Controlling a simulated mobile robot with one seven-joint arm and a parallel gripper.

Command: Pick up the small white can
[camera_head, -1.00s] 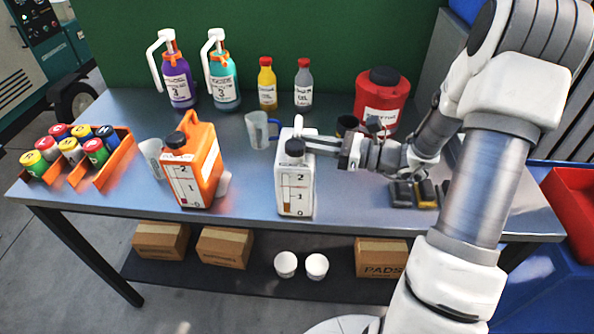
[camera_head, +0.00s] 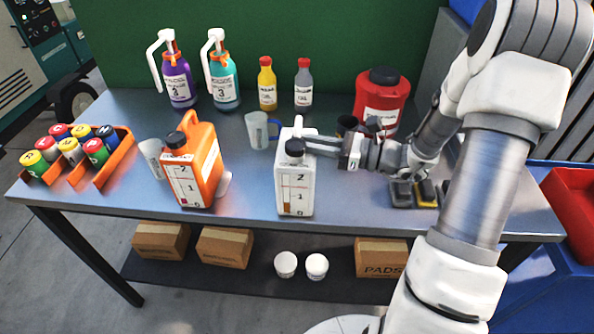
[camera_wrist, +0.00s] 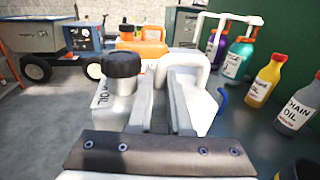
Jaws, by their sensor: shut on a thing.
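The small white can (camera_head: 295,185) stands upright on the metal table, with a dark cap and a level scale with numbers on its front. My gripper (camera_head: 312,142) reaches it from the right and is shut on its top handle. In the wrist view, the white can (camera_wrist: 120,100) with its black cap is just ahead, and the fingers of my gripper (camera_wrist: 168,90) lie along the handle. The can's base appears to rest on the table; I cannot tell if there is a small gap.
An orange can (camera_head: 205,165) stands to the left, with a clear jug (camera_head: 257,130) behind. A red container (camera_head: 382,100) is at the back right. Spray bottles (camera_head: 178,80) and oil bottles (camera_head: 267,85) line the back. An orange crate (camera_head: 105,170) of spray cans sits at far left.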

